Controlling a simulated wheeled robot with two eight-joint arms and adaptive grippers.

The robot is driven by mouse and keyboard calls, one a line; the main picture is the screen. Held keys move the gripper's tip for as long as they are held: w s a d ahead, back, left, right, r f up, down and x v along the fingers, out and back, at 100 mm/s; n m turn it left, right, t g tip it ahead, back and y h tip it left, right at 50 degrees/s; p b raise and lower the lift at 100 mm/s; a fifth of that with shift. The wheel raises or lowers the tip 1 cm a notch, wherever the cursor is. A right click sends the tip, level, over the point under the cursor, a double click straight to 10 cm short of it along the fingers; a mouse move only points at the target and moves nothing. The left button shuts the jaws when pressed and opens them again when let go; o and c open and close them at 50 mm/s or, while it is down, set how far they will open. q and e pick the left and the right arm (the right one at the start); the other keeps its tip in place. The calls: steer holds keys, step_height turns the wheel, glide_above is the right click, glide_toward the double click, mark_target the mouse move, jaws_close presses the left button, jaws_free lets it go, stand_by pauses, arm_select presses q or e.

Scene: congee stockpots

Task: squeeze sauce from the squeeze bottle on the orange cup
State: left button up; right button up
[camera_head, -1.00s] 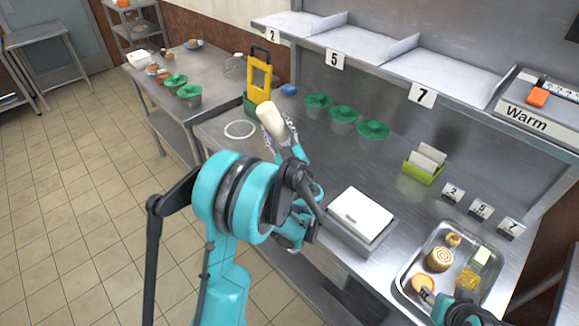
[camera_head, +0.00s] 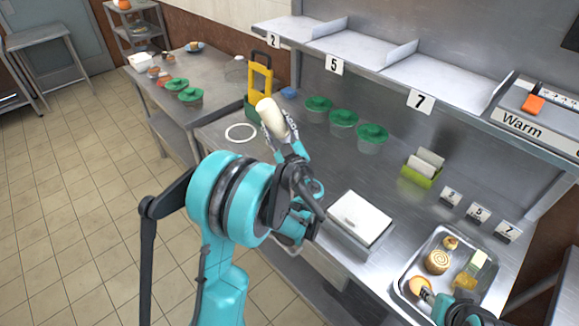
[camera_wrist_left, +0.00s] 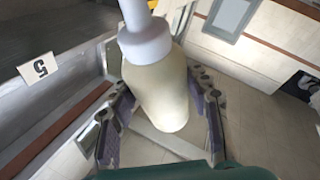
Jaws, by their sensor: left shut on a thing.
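The squeeze bottle (camera_head: 270,115) is cream-coloured. My left gripper (camera_head: 279,134) is shut on it above the steel counter, left of the green-lidded cups, and the bottle is tilted. In the left wrist view the bottle body (camera_wrist_left: 160,95) is between the two fingers, with its pale cap (camera_wrist_left: 145,40) and nozzle toward the top edge. An orange round thing (camera_head: 420,286) lies in the steel tray; I cannot tell whether it is the orange cup. My right gripper (camera_head: 428,298) is beside it, partly cut off at the bottom, and its opening is unclear.
Several green-lidded cups (camera_head: 343,120) stand along the counter's back. A yellow stand (camera_head: 260,80), white ring (camera_head: 240,133), white-topped box (camera_head: 361,217), green holder (camera_head: 421,173) and number signs (camera_head: 478,214) surround open counter. The steel tray (camera_head: 402,272) holds food pieces.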

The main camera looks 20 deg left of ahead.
mark_target(276, 135)
arm_select(q)
steer(key=s+a+f+n+g+h+p, duration=0.2)
steer(key=a+f+n+g+h+p, duration=0.4)
steer(key=n, duration=0.6)
steer(key=shift+w+d+r+n+t+h+p, duration=0.3)
steer(key=shift+d+r+n+t+h+p, duration=0.15)
steer(key=shift+d+n, duration=0.4)
steer(key=shift+w+d+r+n+t+h+p, duration=0.35)
steer(key=shift+d+n+p, duration=0.2)
steer(key=shift+d+n, duration=0.35)
steer(key=shift+w+d+r+n+t+h+p, duration=0.25)
steer(key=shift+d+r+n+t+p, duration=0.3)
steer(key=shift+d, duration=0.45)
